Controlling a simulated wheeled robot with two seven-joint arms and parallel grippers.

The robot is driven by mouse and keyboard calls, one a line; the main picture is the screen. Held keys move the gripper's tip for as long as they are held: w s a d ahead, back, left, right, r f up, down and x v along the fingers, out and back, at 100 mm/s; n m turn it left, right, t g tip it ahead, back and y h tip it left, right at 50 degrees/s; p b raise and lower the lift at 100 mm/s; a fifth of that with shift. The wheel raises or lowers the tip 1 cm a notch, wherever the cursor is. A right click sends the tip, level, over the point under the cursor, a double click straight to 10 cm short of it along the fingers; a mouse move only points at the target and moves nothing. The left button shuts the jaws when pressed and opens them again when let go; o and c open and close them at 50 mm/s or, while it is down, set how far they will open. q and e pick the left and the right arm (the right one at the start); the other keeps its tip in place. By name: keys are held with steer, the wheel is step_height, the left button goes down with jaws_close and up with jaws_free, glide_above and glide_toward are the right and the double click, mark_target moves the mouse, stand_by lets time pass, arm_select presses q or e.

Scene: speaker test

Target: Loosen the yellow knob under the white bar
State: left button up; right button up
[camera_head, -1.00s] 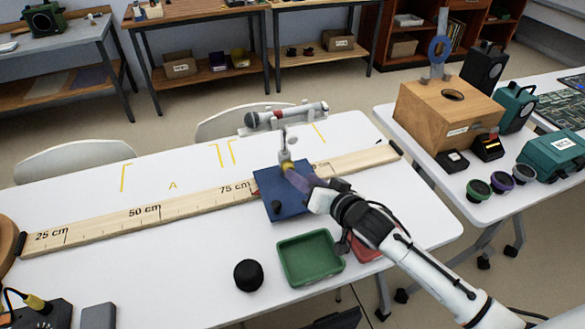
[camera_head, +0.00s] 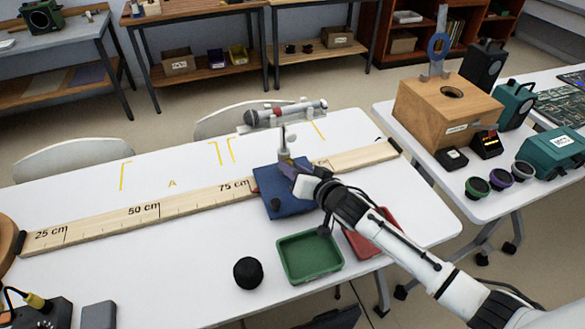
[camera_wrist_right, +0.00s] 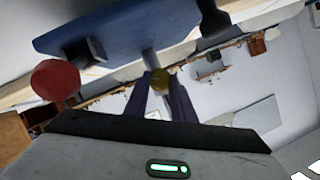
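The yellow knob (camera_wrist_right: 160,79) shows in the right wrist view, below a thin grey post. In the head view, the post (camera_head: 284,142) rises from a blue base (camera_head: 264,183) to the white bar (camera_head: 286,128), and my gripper hides most of the knob. My right gripper (camera_head: 287,167) is at the knob, coming in from the lower right. Its two dark fingers (camera_wrist_right: 161,88) flank the knob in the wrist view, one on each side. I cannot tell whether they press on it. My left gripper is not in view.
A microphone (camera_head: 287,112) lies along the bar. A wooden ruler (camera_head: 110,213) crosses the white table under the blue base.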

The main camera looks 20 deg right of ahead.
stand_by(0.3)
steer(key=n+h, duration=0.2)
steer(key=n, duration=0.1)
steer(key=shift+a, duration=0.3)
steer(key=n+h+b, duration=0.1)
steer(key=n+h, duration=0.1)
steer(key=shift+a+n, duration=0.15)
steer(key=shift+n, duration=0.15)
steer(key=n+h+b, duration=0.1)
steer(key=n+b, duration=0.1)
steer(key=shift+a+f+n+h, duration=0.1)
steer(key=shift+f+n+h, duration=0.2)
steer(key=shift+h, duration=0.1)
steer(key=n+t+h+b, duration=0.1)
steer(key=n+b, duration=0.2)
steer(key=b, duration=0.1)
steer(key=shift+a+h, duration=0.15)
steer(key=shift+h, duration=0.25)
steer(key=shift+n+b, duration=0.3)
steer(key=shift+r+h, duration=0.1)
steer(key=shift+h, duration=0.2)
